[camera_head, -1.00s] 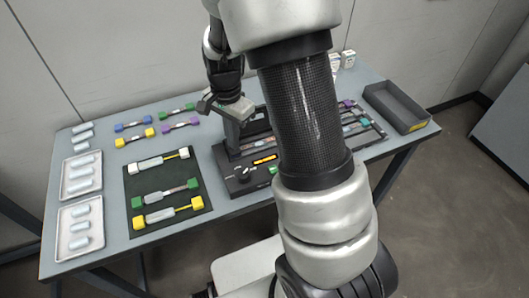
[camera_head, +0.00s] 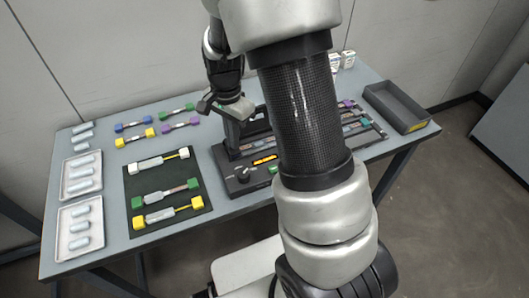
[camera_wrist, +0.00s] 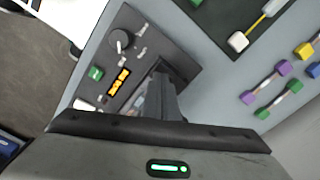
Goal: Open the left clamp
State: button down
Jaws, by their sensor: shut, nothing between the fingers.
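The dark splicing machine (camera_head: 240,185) sits at the middle of the table. It has a black knob, an orange display and a green button on its front panel, and its panel also shows in the wrist view (camera_wrist: 133,62). My gripper (camera_head: 230,125) is over the left part of the machine, pointing down. In the wrist view my gripper's fingers (camera_wrist: 163,85) are shut and empty, close to the machine. The left clamp is hidden behind my gripper and arm, so I cannot tell whether it is open.
A dark mat (camera_head: 143,187) with several capped fibre pieces lies left of the machine. Two white trays (camera_head: 62,225) with pale cylinders stand at the far left. A grey open bin (camera_head: 398,108) stands at the right. My arm blocks the machine's middle.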

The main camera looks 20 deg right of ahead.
jog(key=shift+s+f, duration=0.1)
jog(key=shift+f, duration=0.15)
jog(key=shift+s+f+b, duration=0.3)
jog(key=shift+f+b, duration=0.3)
jog(key=shift+f, duration=0.2)
jog(key=shift+w, duration=0.2)
jog(key=shift+w+r+p, duration=0.4)
jog(key=shift+r+p, duration=0.3)
jog(key=shift+w+r, duration=0.1)
jog(key=shift+w, duration=0.05)
jog(key=shift+w+r, duration=0.15)
jog(key=shift+w, duration=0.05)
